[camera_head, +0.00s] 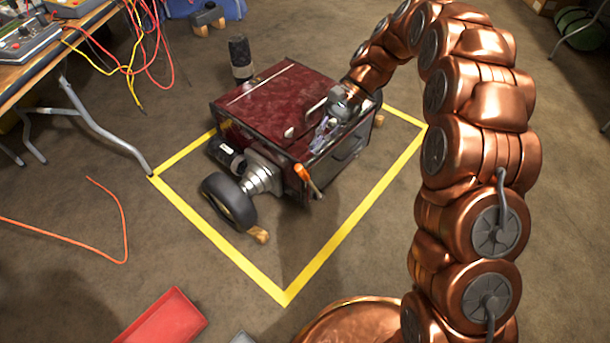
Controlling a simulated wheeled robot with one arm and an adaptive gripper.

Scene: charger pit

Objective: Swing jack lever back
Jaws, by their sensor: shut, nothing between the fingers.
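A dark red boxy machine (270,95) stands inside a yellow floor outline. An orange-handled lever (307,177) sticks out at its near lower corner and leans; I take it for the jack lever but cannot be sure. My gripper (322,138) is over the machine's right top edge, up and to the right of the orange handle and apart from it. Its fingers look shut, with nothing seen between them. My wrist hides part of the machine's top, and whether the fingers touch it cannot be told.
A black wheel (230,202) juts from the machine's near left side, with a wooden chock (257,235) by it. Yellow tape (345,238) marks the floor. A cable-strewn workbench (45,60) stands at left, and a red tray (163,318) lies in front.

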